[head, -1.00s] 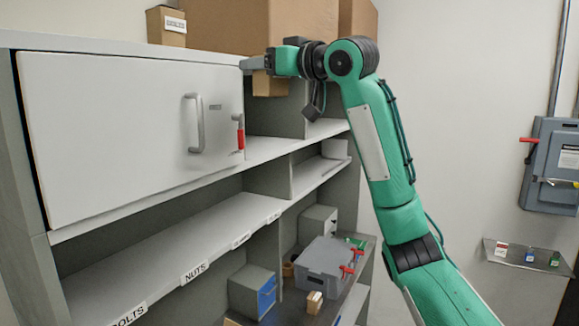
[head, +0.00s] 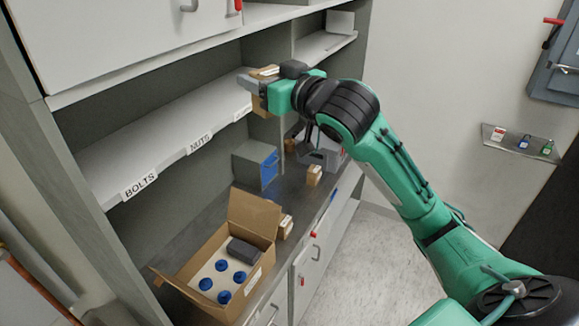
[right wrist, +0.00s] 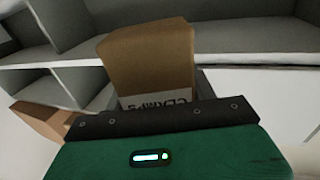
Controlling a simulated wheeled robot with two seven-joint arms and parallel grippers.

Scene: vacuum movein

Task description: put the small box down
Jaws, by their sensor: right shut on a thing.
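The small box (head: 259,106) is brown cardboard with a pale label. My right gripper (head: 257,86) is shut on it and holds it in front of the shelf unit, near the right end of the labelled middle shelf (head: 165,125). The right wrist view shows the small box (right wrist: 150,58) large, its label reading "CLAMPS", partly hidden behind my dark gripper edge. I cannot tell whether the box touches any shelf. My left gripper is not in view.
An open carton (head: 205,255) with blue-capped items stands on the lower counter. A grey-blue bin (head: 254,165), small boxes (head: 314,175) and a grey case (head: 322,150) stand further right. The middle shelf is bare along its left. A wall ledge (head: 520,143) holds small items.

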